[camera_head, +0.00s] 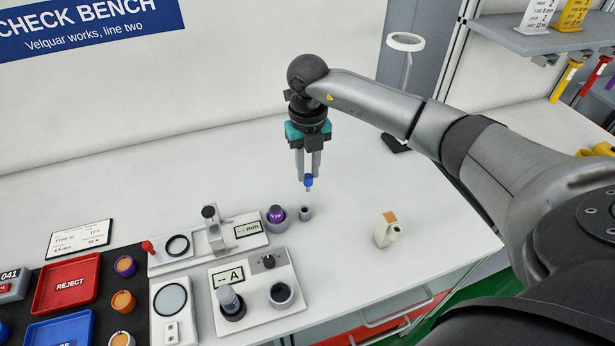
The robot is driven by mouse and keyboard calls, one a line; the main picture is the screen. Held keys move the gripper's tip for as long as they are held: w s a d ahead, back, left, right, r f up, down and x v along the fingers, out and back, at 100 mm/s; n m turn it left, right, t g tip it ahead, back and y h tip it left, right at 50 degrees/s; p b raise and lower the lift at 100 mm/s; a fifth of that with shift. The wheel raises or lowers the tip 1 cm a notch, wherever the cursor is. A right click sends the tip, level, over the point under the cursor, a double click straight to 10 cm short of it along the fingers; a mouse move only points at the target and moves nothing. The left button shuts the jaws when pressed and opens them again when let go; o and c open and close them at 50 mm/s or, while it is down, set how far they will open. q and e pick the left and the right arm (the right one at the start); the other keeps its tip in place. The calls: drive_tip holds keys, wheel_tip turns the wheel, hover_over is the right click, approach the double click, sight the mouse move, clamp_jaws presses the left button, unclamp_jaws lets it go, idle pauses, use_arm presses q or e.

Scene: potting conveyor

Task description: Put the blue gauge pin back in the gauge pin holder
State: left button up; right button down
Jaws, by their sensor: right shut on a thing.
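The blue gauge pin (309,182) is held between the fingertips of my right gripper (308,176). The gripper points down and is shut on the pin's blue top; the pin hangs roughly upright. A small grey cylinder with a dark opening, which looks like the gauge pin holder (305,214), stands on the white bench below the pin. The pin appears above it with a gap between them in the picture. My left gripper is not in view.
Left of the holder are a purple-topped part in a grey cup (277,218), a gauge with an mm display (247,230) and a meter box with an A display (229,275). A small beige device (386,231) stands to the right.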

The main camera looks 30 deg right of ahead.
drive_tip(key=shift+w+a+f, duration=0.3)
drive_tip(key=shift+w, duration=0.05)
wheel_tip(320, 180, down, 5)
drive_tip(key=b, duration=0.4)
drive_tip(key=shift+f+b, duration=0.15)
drive_tip(key=shift+b, duration=0.2)
drive_tip(key=shift+f, duration=0.15)
idle(1.7)
drive_tip(key=shift+f+b, duration=1.05)
drive_tip(key=shift+f, duration=0.85)
drive_tip(key=c, duration=0.6)
unclamp_jaws()
drive_tip(key=shift+c, duration=0.2)
